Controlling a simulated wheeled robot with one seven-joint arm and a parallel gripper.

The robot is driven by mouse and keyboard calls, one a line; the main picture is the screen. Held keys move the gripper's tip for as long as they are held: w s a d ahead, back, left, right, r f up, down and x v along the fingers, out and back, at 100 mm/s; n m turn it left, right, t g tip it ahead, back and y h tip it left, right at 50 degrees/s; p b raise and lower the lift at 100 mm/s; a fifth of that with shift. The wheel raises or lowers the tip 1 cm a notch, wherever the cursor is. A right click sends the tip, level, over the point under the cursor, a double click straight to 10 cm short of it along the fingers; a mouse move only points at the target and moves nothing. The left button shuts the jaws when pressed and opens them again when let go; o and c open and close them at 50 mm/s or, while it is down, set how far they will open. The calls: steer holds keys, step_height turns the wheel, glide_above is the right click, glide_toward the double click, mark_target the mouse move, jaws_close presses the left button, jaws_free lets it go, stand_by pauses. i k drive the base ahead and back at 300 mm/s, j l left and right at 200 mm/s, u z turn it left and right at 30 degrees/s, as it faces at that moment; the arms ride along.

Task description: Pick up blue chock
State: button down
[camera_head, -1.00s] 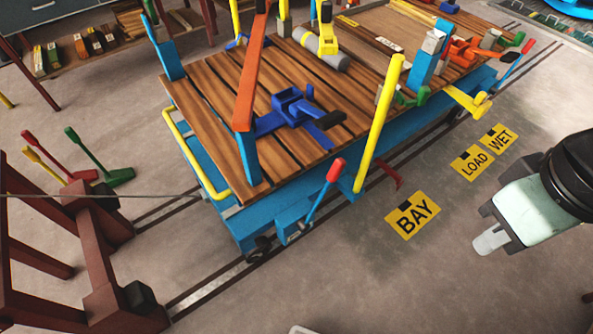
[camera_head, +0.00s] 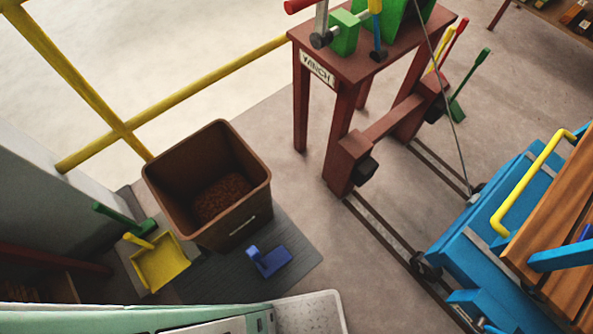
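A small blue wedge-like piece with an upright handle, which looks like the blue chock (camera_head: 272,262), sits on a dark ribbed mat (camera_head: 300,258). It stands just in front of a brown bin (camera_head: 217,229), on the lower middle of the picture. Nothing covers it from above. My gripper is outside the current view.
The open brown bin holds brown granular stuff. A yellow scoop-like tray (camera_head: 160,266) and a green-handled piece (camera_head: 124,218) lie left of it. A dark red winch stand (camera_head: 345,108) rises behind, with rails running past it. A blue cart (camera_head: 490,250) stands at right. A yellow railing (camera_head: 210,75) crosses behind the bin.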

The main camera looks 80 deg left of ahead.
mark_target(271, 263)
steer(key=l+u, duration=0.1)
steer(key=u, duration=0.35)
steer(key=l+u, duration=0.1)
steer(key=u, duration=0.35)
steer(key=l+u, duration=0.1)
steer(key=u, duration=0.35)
steer(key=j+u, duration=0.1)
steer(key=u, duration=0.3)
steer(key=k+j+u, duration=0.1)
steer(key=u, duration=0.25)
steer(key=j+u, duration=0.2)
steer(key=u, duration=0.2)
